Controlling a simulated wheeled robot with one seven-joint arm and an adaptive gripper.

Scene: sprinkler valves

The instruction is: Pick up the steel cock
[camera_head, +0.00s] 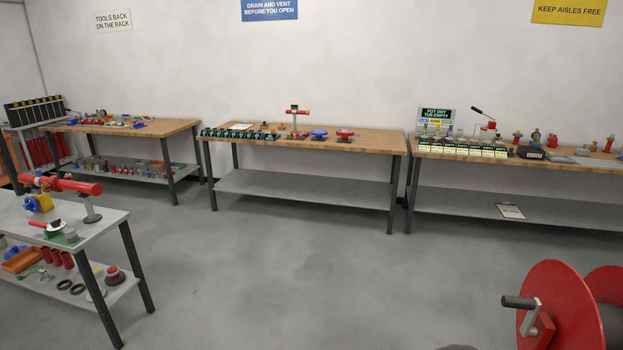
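I cannot single out the steel cock with certainty at this distance. A small pale grey metal fitting with a red lever (52,227) sits on the near left bench. Several small fittings, too small to tell apart, stand on the right bench, among them a brass-and-red one (517,139) and a gauge-like one (536,136). More small fittings lie on the far left bench, some red and some blue. My gripper is not in view.
The near left bench (105,222) carries a red pipe assembly (70,185). The middle bench (370,142) holds red and blue handwheel valves. The right bench (430,151) stands beside it. A red reel (565,310) blocks the lower right. The central floor is clear.

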